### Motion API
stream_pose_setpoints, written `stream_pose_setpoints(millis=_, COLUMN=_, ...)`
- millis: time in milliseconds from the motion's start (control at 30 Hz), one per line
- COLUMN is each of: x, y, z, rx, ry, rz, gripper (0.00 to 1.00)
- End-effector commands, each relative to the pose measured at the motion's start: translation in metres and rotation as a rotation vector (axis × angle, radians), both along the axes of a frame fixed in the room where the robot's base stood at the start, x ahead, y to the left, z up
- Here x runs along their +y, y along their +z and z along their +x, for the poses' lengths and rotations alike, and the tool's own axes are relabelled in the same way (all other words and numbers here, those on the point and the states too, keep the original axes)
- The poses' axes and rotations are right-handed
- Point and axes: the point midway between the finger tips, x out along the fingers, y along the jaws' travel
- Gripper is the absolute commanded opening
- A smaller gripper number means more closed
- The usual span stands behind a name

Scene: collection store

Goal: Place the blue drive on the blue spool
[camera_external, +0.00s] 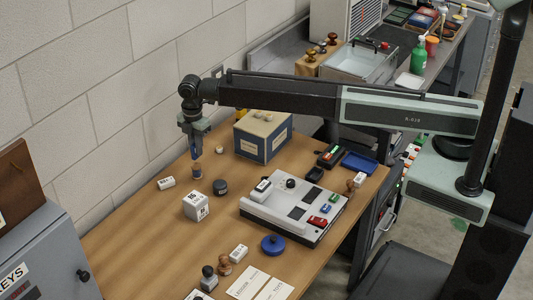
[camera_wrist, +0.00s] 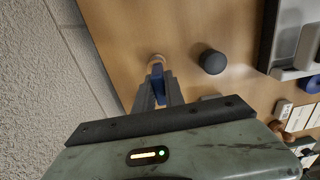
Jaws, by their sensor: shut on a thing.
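My gripper (camera_external: 195,152) hangs over the far left part of the table, near the wall. It is shut on the blue drive (camera_wrist: 158,86), a small slim blue piece held between the fingertips; it also shows in the external view (camera_external: 195,155). The blue spool (camera_external: 273,245), a round, low blue piece with a knob, sits on the table in front of the grey device, well to the right and nearer the viewer than my gripper. It also shows at the right edge of the wrist view (camera_wrist: 310,84).
A brown wooden-topped piece (camera_external: 197,171) stands just below my gripper. A dark round jar (camera_external: 220,187), a white cube (camera_external: 195,206) and a white block (camera_external: 166,183) are nearby. The grey device (camera_external: 262,207) and a blue-and-cream box (camera_external: 262,136) stand to the right.

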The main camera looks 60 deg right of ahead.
Motion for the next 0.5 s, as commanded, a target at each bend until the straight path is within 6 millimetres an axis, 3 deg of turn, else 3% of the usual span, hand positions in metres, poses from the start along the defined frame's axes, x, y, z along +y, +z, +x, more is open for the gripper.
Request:
stream_pose_setpoints(millis=100, x=0.004, y=-0.001, z=0.009, rx=0.0, ry=0.0, rz=0.0, gripper=0.0)
stream_pose_setpoints(millis=300, x=0.003, y=-0.04, z=0.007, rx=0.0, ry=0.0, rz=0.0, gripper=0.0)
stream_pose_setpoints(millis=500, x=0.003, y=-0.036, z=0.007, rx=0.0, ry=0.0, rz=0.0, gripper=0.0)
